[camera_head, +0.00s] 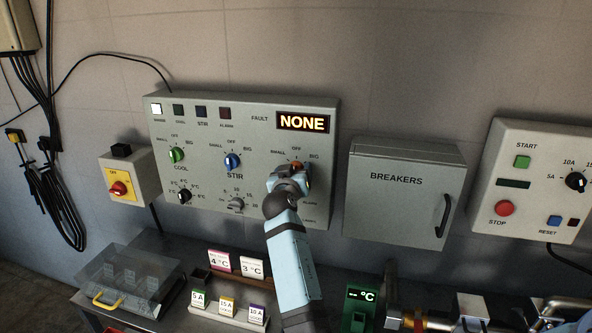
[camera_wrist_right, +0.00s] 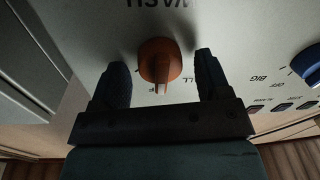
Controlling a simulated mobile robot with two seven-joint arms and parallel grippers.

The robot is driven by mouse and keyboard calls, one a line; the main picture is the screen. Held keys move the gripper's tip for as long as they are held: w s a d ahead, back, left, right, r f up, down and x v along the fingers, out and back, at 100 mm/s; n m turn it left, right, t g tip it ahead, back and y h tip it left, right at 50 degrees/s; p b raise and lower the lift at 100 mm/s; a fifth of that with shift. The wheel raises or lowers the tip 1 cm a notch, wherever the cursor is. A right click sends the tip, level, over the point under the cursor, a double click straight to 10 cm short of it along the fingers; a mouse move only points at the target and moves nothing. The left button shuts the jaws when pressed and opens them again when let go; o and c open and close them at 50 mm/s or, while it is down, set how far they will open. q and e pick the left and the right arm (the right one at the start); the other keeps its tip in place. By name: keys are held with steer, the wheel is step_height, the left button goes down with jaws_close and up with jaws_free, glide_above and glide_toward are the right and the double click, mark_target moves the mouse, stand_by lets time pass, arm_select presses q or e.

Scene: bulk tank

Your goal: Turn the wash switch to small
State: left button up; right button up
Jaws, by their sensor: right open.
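The wash switch is an orange knob (camera_head: 298,165) on the right part of the grey control panel (camera_head: 205,118). SMALL is printed at its upper left and BIG at its upper right. In the right wrist view, which shows the panel upside down, the orange knob (camera_wrist_right: 160,58) stands under the WASH lettering. Its pale pointer mark points down there, so about straight up on the panel. My right gripper (camera_wrist_right: 160,64) is open, with one dark finger on each side of the knob and gaps visible. In the head view my right gripper (camera_head: 292,174) hides the knob's lower part.
The green COOL knob (camera_head: 177,154) and blue STIR knob (camera_head: 232,161) are left of the wash switch. The lit display (camera_head: 303,122) reads NONE. The breakers box (camera_head: 398,205) stands close on the right. A bench with label cards (camera_head: 252,267) is below.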

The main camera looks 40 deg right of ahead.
steer(key=shift+c, duration=0.2)
steer(key=c, duration=0.9)
